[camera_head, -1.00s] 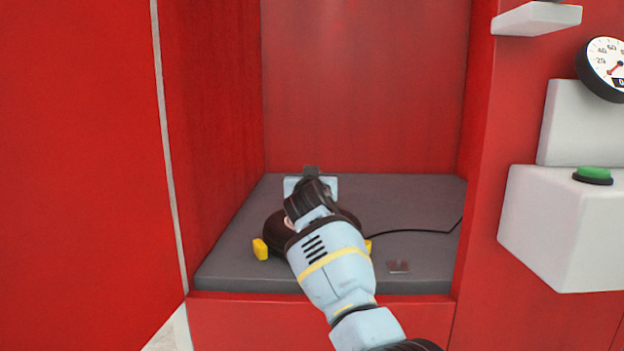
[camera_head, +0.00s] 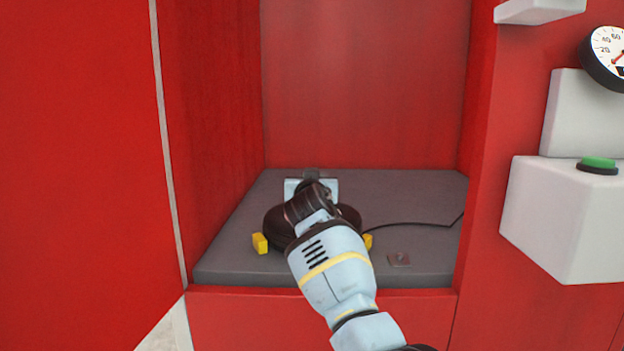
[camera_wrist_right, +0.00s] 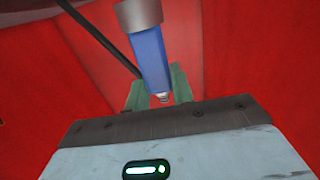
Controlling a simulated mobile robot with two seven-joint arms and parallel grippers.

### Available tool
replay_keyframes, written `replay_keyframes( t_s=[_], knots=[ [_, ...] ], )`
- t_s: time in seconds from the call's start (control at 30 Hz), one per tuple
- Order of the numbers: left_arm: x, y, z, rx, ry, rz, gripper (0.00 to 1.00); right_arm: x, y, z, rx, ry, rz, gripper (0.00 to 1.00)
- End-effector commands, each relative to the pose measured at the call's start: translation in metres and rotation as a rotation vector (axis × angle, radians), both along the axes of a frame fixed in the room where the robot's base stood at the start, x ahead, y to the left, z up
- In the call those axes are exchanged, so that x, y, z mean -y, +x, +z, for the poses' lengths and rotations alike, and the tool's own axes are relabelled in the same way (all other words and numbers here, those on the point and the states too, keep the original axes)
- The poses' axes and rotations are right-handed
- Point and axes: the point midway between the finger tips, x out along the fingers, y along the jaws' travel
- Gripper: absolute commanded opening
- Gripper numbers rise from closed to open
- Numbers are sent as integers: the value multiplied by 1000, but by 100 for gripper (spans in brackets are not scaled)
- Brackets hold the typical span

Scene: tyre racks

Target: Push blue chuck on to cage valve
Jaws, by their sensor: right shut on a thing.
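In the right wrist view, the blue chuck (camera_wrist_right: 152,58) stands between the two green fingers of my right gripper (camera_wrist_right: 159,90), which is shut on it. The chuck has a grey collar at its upper end and a small metal tip at the other. In the head view my right arm reaches into the red cage (camera_head: 365,80), and its links hide the chuck and the fingertips. A dark round tyre (camera_head: 279,232) lies on the cage floor, partly behind my arm. I cannot make out the valve. My left gripper is in neither view.
Yellow blocks (camera_head: 260,243) stand by the tyre. A black hose (camera_head: 420,225) runs to the cage's right wall and also shows in the wrist view (camera_wrist_right: 98,37). A white box with a green button (camera_head: 598,163) and a gauge (camera_head: 606,60) are outside on the right.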

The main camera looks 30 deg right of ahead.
Motion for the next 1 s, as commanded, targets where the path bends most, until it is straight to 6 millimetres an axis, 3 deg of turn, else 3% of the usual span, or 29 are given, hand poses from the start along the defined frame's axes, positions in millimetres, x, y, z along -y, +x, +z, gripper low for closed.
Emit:
replay_keyframes(
  t_s=[0.33, 0.37, 0.53, 0.73, 0.93, 1.0],
  knots=[
    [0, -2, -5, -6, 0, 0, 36, 0, 0, -10, -1, 0, 0, 0],
    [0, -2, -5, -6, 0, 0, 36, 0, 0, -10, -1, 0, 0, 26],
    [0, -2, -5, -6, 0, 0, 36, 0, 0, -9, -1, 0, 0, 48],
    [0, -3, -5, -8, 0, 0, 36, 0, 0, -9, 0, 0, 0, 49],
    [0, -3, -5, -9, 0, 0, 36, 0, 0, -9, 0, 0, 0, 75],
    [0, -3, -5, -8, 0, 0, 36, 0, 0, -9, 0, 0, 0, 76]
  ],
)
